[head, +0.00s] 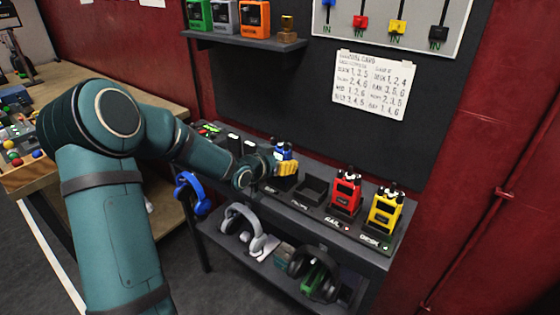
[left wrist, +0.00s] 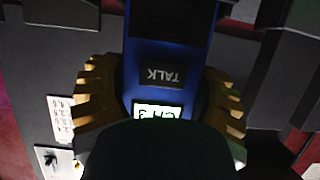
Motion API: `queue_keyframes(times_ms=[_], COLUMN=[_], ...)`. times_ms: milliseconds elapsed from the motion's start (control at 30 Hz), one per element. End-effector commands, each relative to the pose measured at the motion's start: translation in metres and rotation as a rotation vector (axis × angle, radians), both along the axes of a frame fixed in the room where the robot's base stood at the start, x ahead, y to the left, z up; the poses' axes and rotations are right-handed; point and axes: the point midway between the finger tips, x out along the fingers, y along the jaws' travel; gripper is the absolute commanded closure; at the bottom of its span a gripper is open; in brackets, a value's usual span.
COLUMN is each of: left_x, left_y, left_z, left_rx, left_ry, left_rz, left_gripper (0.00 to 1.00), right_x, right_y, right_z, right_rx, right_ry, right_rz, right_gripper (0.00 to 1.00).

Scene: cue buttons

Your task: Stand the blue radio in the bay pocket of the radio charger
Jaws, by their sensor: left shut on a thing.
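The blue radio (head: 284,150) is upright or nearly so over the charger row, left of the empty pocket. My left gripper (head: 286,168) is shut on it with yellow fingers. In the left wrist view the blue radio (left wrist: 165,50) fills the space between the ribbed fingers, with a TALK key and a small lit screen showing. The radio charger (head: 325,218) has an open, empty dark pocket (head: 309,190); its label is not readable. I cannot tell whether the radio's base touches the charger. My right gripper is not in view.
A red radio (head: 345,192) stands in the RAIL pocket and a yellow radio (head: 385,211) in the DESK pocket. A high shelf (head: 225,39) holds coloured boxes. Headsets (head: 243,228) lie below, and blue headphones (head: 192,194) hang at left. A card (head: 370,85) is on the wall board.

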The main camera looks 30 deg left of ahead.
Motion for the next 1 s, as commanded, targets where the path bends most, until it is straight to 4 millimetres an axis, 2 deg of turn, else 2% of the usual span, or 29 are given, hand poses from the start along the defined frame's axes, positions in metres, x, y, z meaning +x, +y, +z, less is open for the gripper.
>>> queue_keyframes(times_ms=[700,733,800,1000], left_x=[0.0,0.0,0.0,0.0], left_y=[0.0,0.0,0.0,0.0], left_z=[-0.011,-0.011,-0.011,-0.013], left_rx=[0.001,0.001,0.001,0.0], left_ry=[-0.002,-0.002,-0.002,0.001], left_rz=[0.0,0.0,0.0,0.0], left_gripper=[0.76,0.19,0.0,0.0], right_x=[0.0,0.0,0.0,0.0], right_y=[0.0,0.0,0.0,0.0], right_z=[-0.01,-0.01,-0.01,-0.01], right_rx=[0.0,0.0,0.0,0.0], right_ry=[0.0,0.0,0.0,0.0], right_rz=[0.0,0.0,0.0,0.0], right_gripper=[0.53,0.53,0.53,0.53])
